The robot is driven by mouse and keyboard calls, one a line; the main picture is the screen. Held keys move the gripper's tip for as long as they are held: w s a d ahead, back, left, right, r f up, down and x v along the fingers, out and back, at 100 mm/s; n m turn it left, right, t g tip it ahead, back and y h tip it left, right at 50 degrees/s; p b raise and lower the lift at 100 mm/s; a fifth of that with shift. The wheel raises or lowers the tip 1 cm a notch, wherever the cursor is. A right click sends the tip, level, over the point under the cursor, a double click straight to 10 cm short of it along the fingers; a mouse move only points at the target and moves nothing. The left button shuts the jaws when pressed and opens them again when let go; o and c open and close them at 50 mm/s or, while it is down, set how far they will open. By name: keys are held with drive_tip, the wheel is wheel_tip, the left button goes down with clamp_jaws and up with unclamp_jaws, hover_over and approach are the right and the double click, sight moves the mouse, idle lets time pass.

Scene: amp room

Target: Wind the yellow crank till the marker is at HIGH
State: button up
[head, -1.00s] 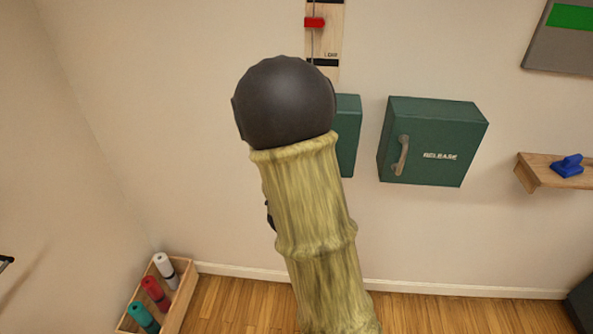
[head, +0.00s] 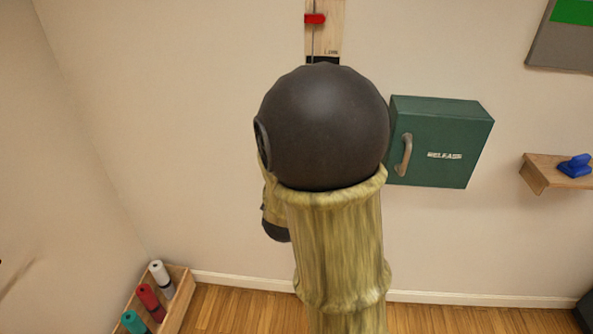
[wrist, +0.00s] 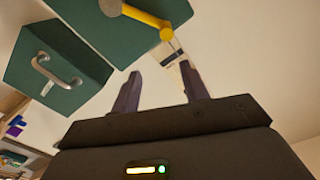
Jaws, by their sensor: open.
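The yellow crank (wrist: 146,17) shows at the top of the wrist view, on a green box (wrist: 92,28). My gripper (wrist: 160,78) is open and empty, with its fingertips apart from the crank and below it in that view. In the head view my arm hides the crank, its box and my gripper. The red marker (head: 315,19) sits on the upright wooden scale board (head: 330,38), above the lettering and dark band at its lower end. HIGH is out of view.
A green RELEASE box (head: 440,145) with a handle (head: 404,155) is on the wall to the right. A wooden shelf (head: 545,178) holds a blue object (head: 576,166). A wooden crate (head: 177,308) with rolls stands on the floor at left.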

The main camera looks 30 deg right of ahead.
drive_tip(key=shift+s+a+f+b, duration=0.2)
drive_tip(key=shift+s+a+b, duration=0.3)
drive_tip(key=shift+b, duration=1.15)
drive_tip(key=shift+b+v, duration=0.95)
drive_tip(key=shift+v, duration=0.45)
drive_tip(key=shift+s+d+r, duration=0.1)
drive_tip(key=shift+d+r, duration=0.05)
drive_tip(key=shift+b, duration=0.3)
